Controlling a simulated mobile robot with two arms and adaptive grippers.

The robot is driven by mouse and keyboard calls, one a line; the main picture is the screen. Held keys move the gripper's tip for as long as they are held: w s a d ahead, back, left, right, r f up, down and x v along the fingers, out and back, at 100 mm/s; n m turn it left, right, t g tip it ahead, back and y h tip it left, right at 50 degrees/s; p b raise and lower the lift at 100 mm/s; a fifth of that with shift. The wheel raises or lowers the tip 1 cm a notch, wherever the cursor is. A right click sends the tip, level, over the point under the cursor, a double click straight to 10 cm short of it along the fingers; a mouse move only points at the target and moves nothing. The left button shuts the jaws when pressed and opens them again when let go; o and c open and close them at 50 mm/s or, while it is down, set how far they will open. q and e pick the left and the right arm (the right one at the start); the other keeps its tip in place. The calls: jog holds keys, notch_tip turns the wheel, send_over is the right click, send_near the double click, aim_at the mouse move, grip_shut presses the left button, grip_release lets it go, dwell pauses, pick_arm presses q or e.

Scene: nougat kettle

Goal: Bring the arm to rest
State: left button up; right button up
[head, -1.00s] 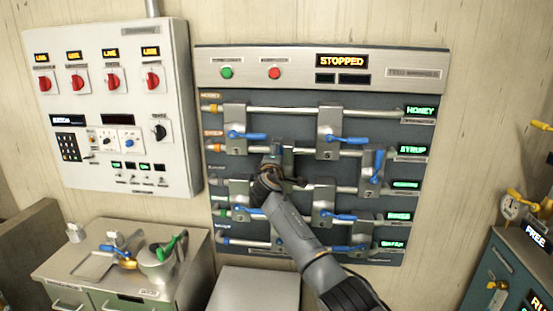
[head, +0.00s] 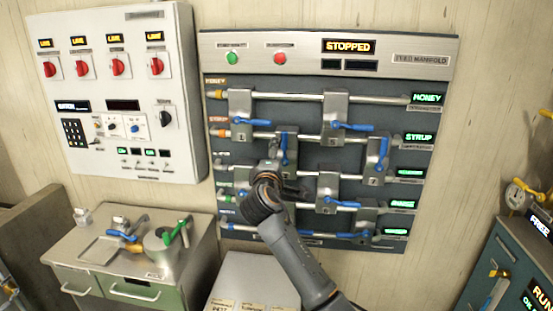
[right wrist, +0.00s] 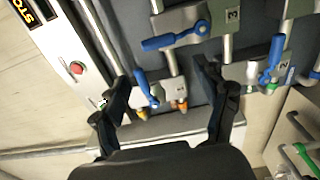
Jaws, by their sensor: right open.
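My right arm reaches up from the bottom of the head view. Its dark right gripper (head: 296,190) is in front of the lower middle of the feed manifold (head: 240,112), and hides part of the pipes and valves there. In the right wrist view the right gripper (right wrist: 168,88) shows its two black fingers spread wide with nothing held between them. Blue valve handles and orange pipe fittings lie beyond the fingers. A blue handle (head: 284,150) hangs upright just above the gripper in the head view. My left gripper is not in view.
The manifold display (head: 348,46) reads STOPPED. A grey control box (head: 190,100) with red knobs is on the wall at left. Below it a cabinet (head: 75,250) carries a small pot (head: 160,258). A teal unit (head: 490,265) stands at far right. Bare wall lies right of the manifold.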

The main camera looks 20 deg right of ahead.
dwell(0.5)
jog(key=s+a+f+g+y+b, duration=0.1)
jog(key=s+a+f+g+y, duration=0.15)
jog(key=f, duration=1.75)
jog(key=s+a+f+g+y+b, duration=0.1)
jog(key=s+f+g+y, duration=0.2)
jog(key=f, duration=1.8)
jog(key=s+a+f+m+g+y, duration=0.1)
jog(key=s+f+m+g+y, duration=0.1)
jog(key=s+f, duration=1.2)
jog(key=s+a+f+m+g+y+b, duration=0.1)
jog(key=s+f+m+g+b, duration=0.15)
jog(key=s+f, duration=1.55)
jog(key=s+f+m+g, duration=0.2)
jog(key=s+f, duration=0.2)
jog(key=s, duration=1)
jog(key=s+f+m+g+y, duration=0.1)
jog(key=s+f+m+g, duration=0.1)
jog(key=s, duration=1.1)
notch_tip(320, 180, down, 2)
jog(key=shift+s+a+f+m, duration=0.2)
jog(key=shift+s+a+m, duration=0.2)
jog(key=shift+m, duration=0.05)
